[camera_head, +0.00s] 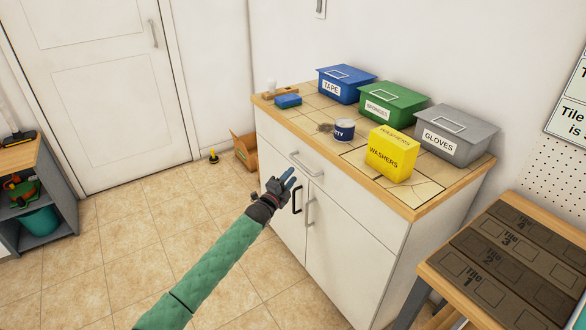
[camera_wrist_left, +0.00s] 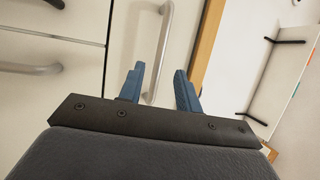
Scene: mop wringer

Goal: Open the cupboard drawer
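The white cupboard drawer (camera_head: 330,188) sits shut, directly under the wooden worktop. Its grey bar handle (camera_head: 305,165) shows in the head view just beyond my left gripper (camera_head: 290,174). In the left wrist view the drawer handle (camera_wrist_left: 165,35) runs upright in the picture, between the lines of the two blue fingers of my left gripper (camera_wrist_left: 160,72). The fingers are apart and nothing is clamped between them. I cannot tell how far the handle is from the fingertips. My right gripper is not in view.
Below the drawer are two cupboard doors with upright handles (camera_head: 310,212). A wooden-edged bench (camera_head: 430,263) stands at right.

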